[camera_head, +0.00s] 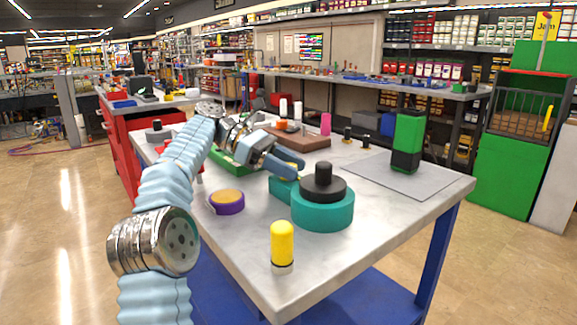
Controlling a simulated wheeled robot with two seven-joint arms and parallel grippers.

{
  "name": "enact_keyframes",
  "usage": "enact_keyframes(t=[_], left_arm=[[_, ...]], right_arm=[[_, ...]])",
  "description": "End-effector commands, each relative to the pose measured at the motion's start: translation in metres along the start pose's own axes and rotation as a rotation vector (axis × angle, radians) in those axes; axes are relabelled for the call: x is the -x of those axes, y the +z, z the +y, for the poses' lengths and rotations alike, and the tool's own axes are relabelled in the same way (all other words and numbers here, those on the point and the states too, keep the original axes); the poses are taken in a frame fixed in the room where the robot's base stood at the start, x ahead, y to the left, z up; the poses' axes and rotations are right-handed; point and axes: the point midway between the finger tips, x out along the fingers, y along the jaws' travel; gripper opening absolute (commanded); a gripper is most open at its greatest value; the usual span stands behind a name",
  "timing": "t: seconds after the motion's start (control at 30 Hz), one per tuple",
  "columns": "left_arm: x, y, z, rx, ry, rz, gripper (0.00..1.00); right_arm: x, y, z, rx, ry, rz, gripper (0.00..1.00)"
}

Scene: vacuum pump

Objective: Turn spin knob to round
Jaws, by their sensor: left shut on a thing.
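A teal round pump body (322,212) stands on the grey-topped table, with a black stepped knob (323,182) on top. A teal block (283,189) adjoins its left side. My left gripper (297,172) reaches in from the left, just behind and left of the black knob, its blue-grey fingertips close to the knob's rim and above the teal block. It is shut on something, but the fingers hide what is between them. I cannot tell whether they touch the black knob. My right gripper is not in view.
A yellow capped cylinder (282,245) stands in front, and a purple-and-orange roll (227,201) lies to the left. A green-and-black block (407,142) stands on a grey mat (376,174) at right. A brown block (300,139) lies behind. The table's front right corner is clear.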

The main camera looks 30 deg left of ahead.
Motion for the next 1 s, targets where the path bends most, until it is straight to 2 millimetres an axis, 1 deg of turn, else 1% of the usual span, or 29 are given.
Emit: enact_keyframes(t=[0.47,0.5,0.63,1.0], left_arm=[[0.0005,0.0010,0.0001,-0.007,-0.011,-0.001,0.14],[0.0005,0.0010,0.0001,-0.007,-0.011,-0.001,0.46],[0.0004,0.0009,0.0001,-0.007,-0.012,0.000,0.65],[-0.0006,0.0031,-0.0019,-0.007,-0.013,0.000,0.65]], right_arm=[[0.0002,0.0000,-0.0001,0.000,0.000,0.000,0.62],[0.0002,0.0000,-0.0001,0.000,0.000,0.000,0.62],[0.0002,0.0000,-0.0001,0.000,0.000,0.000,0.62],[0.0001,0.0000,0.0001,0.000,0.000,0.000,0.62]])
